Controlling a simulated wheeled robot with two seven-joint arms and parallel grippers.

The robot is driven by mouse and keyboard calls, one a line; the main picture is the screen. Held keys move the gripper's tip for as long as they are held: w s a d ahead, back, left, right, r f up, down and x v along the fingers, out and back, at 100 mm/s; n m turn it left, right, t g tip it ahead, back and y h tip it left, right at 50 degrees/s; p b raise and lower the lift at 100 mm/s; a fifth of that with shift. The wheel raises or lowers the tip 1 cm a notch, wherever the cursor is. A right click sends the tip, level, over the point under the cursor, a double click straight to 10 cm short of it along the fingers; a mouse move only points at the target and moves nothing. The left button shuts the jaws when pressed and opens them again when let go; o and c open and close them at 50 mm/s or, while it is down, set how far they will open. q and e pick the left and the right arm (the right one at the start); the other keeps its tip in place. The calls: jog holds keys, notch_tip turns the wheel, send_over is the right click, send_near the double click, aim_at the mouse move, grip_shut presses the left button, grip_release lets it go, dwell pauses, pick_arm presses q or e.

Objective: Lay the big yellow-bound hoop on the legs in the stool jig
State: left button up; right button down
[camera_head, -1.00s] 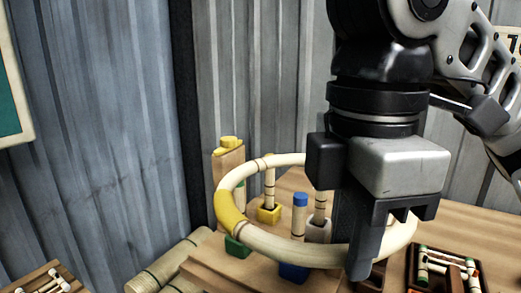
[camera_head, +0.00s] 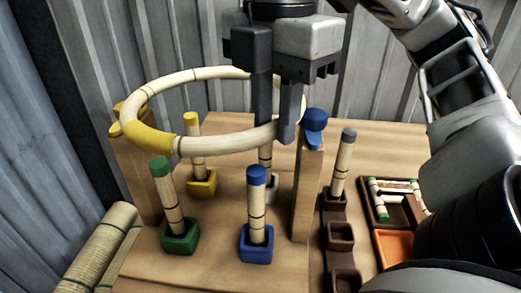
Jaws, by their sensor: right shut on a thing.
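My right gripper (camera_head: 277,130) is shut on the right side of the big pale hoop (camera_head: 215,143), which has a yellow binding (camera_head: 148,138) at its front left. The hoop hangs roughly level over the back of the stool jig (camera_head: 215,215). Upright legs stand in the jig: a green-topped leg (camera_head: 167,190) in a green socket, a blue-topped leg (camera_head: 257,200) in a blue socket, a yellow-topped leg (camera_head: 195,140) in a yellow socket. Another leg (camera_head: 266,158) is partly hidden behind my fingers. I cannot tell whether the hoop touches any leg. My left gripper is out of view.
A wooden post with a blue cap (camera_head: 314,122) stands close right of the hoop; a yellow-capped post (camera_head: 135,170) stands at left. A brown rack (camera_head: 341,237) holds a grey-topped leg (camera_head: 343,160). Trays (camera_head: 396,240) lie further right. Rattan bundles (camera_head: 100,250) lie at lower left.

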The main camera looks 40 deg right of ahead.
aim_at(264, 170)
jog(key=w+f, duration=0.1)
jog(key=w+d+f, duration=0.1)
jog(key=w+f, duration=0.1)
jog(key=f, duration=0.1)
jog(key=shift+d, duration=0.25)
jog(key=f, duration=0.3)
jog(key=shift+w+d+f+b, duration=0.1)
jog(key=shift+w+d+b, duration=0.1)
jog(key=shift+w+b, duration=0.1)
jog(key=shift+f, duration=0.3)
jog(key=c, duration=1.2)
grip_release()
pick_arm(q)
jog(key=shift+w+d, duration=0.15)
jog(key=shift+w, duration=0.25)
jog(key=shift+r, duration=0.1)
pick_arm(e)
jog(key=shift+r, duration=0.1)
pick_arm(q)
jog(key=p, duration=0.1)
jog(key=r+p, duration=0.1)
jog(key=p, duration=0.2)
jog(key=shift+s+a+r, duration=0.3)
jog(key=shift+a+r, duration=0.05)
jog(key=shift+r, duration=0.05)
pick_arm(e)
notch_tip(264, 170, up, 12)
